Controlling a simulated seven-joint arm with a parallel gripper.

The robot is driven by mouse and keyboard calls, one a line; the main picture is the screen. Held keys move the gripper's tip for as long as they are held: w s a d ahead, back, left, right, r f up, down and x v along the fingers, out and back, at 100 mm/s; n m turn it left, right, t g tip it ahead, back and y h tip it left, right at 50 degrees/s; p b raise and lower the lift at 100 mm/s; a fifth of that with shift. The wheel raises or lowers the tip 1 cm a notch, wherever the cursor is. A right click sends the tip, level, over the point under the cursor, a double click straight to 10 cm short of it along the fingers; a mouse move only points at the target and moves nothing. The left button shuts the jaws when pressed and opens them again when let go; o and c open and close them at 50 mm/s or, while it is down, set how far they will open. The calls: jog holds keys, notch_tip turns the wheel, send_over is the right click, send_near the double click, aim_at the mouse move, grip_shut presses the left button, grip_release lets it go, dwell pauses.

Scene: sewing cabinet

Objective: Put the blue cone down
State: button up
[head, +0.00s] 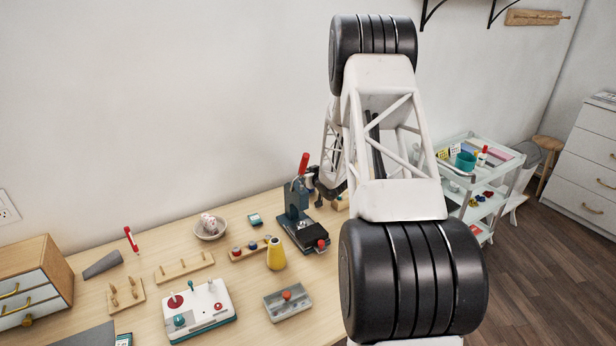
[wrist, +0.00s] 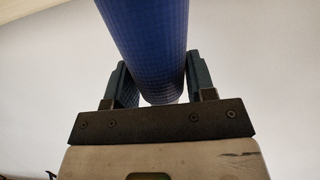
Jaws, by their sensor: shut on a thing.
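In the wrist view, the blue cone (wrist: 145,35) stands between the two fingers of my gripper (wrist: 158,80), which is shut on it. The cone has a fine checked texture, and its top runs out of the picture. Only a pale wall shows behind it, so what lies under the cone cannot be told. In the head view my own arm covers most of my gripper and I cannot make out the blue cone there.
A yellow cone (head: 276,255) stands on the wooden table (head: 240,268). Behind it is a dark press with a red handle (head: 297,213). A grey tray (head: 288,303), a white control box (head: 198,311) and a bowl (head: 210,228) stand nearby. A white cart (head: 505,170) is at right.

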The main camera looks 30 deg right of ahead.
jog(key=shift+s+a+f, duration=0.1)
jog(key=shift+s+f, duration=0.05)
jog(key=shift+f, duration=0.4)
jog(key=shift+s+a+f, duration=0.1)
jog(key=shift+f, duration=0.45)
jog(key=o, duration=1)
jog(key=shift+f, duration=0.1)
jog(key=shift+s+d, duration=0.1)
jog(key=shift+s, duration=0.05)
jog(key=shift+s+r, duration=0.5)
jog(key=shift+s, duration=0.2)
jog(key=shift+s+r, duration=0.55)
jog(key=shift+r, duration=0.05)
jog(key=r, duration=0.8)
jog(key=shift+w+d, duration=0.1)
jog(key=shift+w, duration=0.15)
